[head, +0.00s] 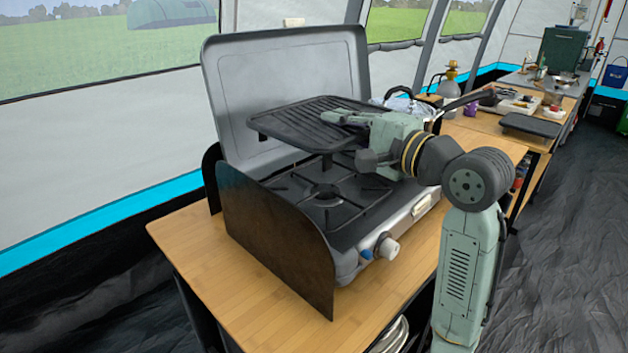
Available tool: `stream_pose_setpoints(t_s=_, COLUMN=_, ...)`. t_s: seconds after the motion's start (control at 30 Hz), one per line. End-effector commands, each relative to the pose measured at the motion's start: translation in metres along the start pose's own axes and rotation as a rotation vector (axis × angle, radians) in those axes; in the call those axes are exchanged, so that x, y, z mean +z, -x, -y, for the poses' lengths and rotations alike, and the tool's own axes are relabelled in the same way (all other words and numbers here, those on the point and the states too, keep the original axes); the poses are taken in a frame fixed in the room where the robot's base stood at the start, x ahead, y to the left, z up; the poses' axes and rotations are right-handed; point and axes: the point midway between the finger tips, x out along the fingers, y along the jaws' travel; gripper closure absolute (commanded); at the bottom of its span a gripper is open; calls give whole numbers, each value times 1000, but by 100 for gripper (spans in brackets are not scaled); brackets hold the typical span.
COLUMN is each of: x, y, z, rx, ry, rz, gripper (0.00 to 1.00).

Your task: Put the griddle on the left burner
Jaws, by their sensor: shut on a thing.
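The griddle (287,124) is a dark ribbed rectangular plate, held roughly level above the camping stove in the head view. My gripper (345,122) reaches in from the right and is shut on the griddle's right side. My gripper hides that side of it. The left burner (325,193) shows below the griddle as a round black burner with a dark pan support around it. There is a gap between the griddle and this burner. The right part of the stove is hidden behind my gripper and arm.
The stove's grey lid (235,62) stands open behind the griddle. A dark windshield panel (270,235) rises on the stove's left side. The wooden table (205,245) is bare at the front left. Knobs (386,248) sit on the stove's front.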

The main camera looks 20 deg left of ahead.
Motion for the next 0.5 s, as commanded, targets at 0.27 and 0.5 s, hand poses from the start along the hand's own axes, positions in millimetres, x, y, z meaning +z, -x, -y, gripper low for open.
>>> stream_pose_setpoints(t_s=0.27, x=-1, y=1, z=-36, rx=-2, ry=-5, rz=-1, gripper=100)
stream_pose_setpoints(t_s=0.5, x=0, y=1, z=-60, rx=-3, ry=0, rz=-1, gripper=100)
